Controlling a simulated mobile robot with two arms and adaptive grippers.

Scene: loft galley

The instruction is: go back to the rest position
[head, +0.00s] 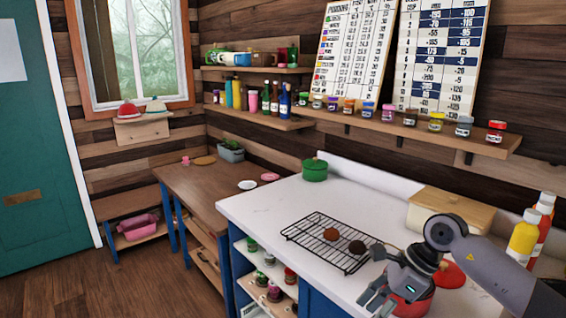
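My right gripper (374,296) comes in from the right and hangs over the front part of the white counter (300,205). Its fingers look spread apart with nothing between them. It is just right of and in front of a black wire rack (306,241). A red pot (408,304) is partly hidden behind and below the gripper, and I cannot tell whether they touch. My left gripper is not in view.
On the rack lie a brown round item (331,234) and a darker one (357,247). A green pot (315,170), a wooden-lidded box (450,210) and a yellow bottle (523,238) stand on the counter. A wooden table (205,185) adjoins at left; floor (150,280) there is clear.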

